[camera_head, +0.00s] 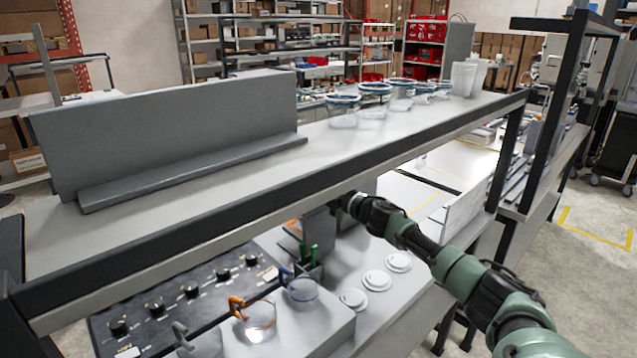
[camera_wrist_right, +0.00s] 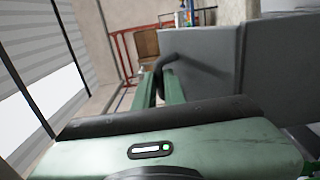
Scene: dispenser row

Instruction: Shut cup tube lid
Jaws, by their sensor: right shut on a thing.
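My right gripper (camera_wrist_right: 164,78) shows in the right wrist view. Its green fingers are closed on a dark curved handle (camera_wrist_right: 183,58) beside a large grey panel (camera_wrist_right: 205,82). I cannot tell for sure whether this panel is the cup tube lid, or how far open it stands. In the head view my right arm reaches in from the right under the shelf, with its wrist next to a grey box (camera_head: 320,226). The fingertips are hidden there behind the shelf edge. My left gripper is not in view.
A long shelf (camera_head: 400,128) crosses above my right arm. It holds a grey panel (camera_head: 170,130), clear blue-rimmed containers (camera_head: 343,108) and white cups (camera_head: 463,78). Below are a knob panel (camera_head: 185,300), clear vessels with orange (camera_head: 258,316) and blue (camera_head: 301,291) handles, and white discs (camera_head: 377,280).

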